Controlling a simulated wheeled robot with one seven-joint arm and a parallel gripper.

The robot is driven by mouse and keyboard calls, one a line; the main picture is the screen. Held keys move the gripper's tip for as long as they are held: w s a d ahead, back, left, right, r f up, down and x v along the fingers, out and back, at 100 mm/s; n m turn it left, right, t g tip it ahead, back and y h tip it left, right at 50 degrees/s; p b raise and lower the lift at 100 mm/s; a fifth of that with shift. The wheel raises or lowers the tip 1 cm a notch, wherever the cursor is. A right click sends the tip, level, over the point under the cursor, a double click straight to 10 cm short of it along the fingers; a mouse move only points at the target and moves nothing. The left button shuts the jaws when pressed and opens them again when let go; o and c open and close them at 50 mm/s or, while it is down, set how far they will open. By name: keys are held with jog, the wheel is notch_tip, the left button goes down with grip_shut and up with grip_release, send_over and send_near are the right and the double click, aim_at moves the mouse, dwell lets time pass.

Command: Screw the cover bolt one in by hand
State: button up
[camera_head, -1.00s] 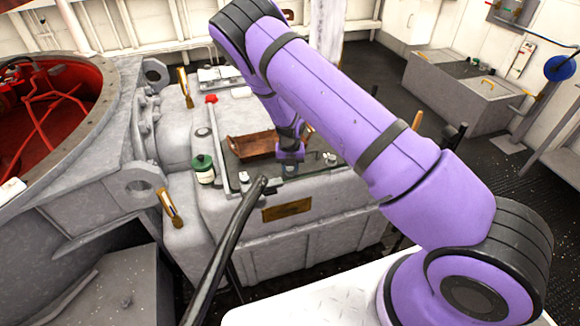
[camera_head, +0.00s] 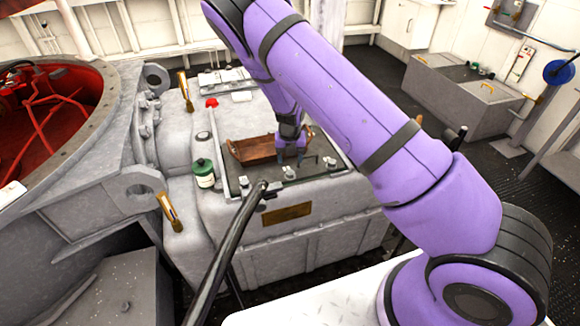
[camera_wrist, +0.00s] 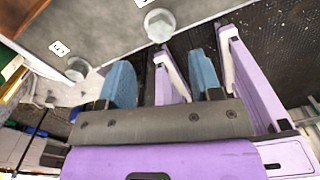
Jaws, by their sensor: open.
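Hex-head bolts stand along the front of the cover plate (camera_head: 318,168) on the grey housing; one bolt (camera_head: 289,172) is near the middle, another bolt (camera_head: 329,162) to its right and another (camera_head: 244,181) at the left. I cannot tell which is bolt one. My gripper (camera_head: 291,158) is open, pointing down over the plate behind the middle bolt. In the wrist view, a bolt head (camera_wrist: 158,25) lies beyond the fingers (camera_wrist: 163,72), apart from them and with a partly cut-off label. Another bolt (camera_wrist: 77,68) shows at the left by a label. Nothing shows between the fingers.
A brown wooden tray (camera_head: 250,151) sits on the plate just left of my gripper. A green-capped bottle (camera_head: 203,173) stands at the plate's left edge. A dark bar (camera_head: 228,252) rises in front of the housing.

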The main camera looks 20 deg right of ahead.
jog(key=shift+r, duration=2.25)
notch_tip(320, 180, up, 16)
jog(key=n+y, duration=0.3)
jog(key=n, duration=0.6)
send_over(290, 173)
jog(key=s, duration=0.5)
jog(key=s+d+r+n+t, duration=0.1)
jog(key=s+r+n, duration=0.35)
jog(key=r, duration=0.25)
jog(key=s+d+r+n, duration=0.1)
jog(key=s+r+n, duration=0.35)
jog(key=r, duration=0.25)
jog(key=s+d+r+n+t+h, duration=0.1)
jog(key=s+d+r+n+t, duration=0.1)
jog(key=s+r+n, duration=0.4)
jog(key=s+d+r+n+t+h, duration=0.2)
jog(key=s+r+n, duration=0.4)
jog(key=s+n, duration=0.9)
jog(key=shift+s+d, duration=0.5)
jog(key=shift+s, duration=0.9)
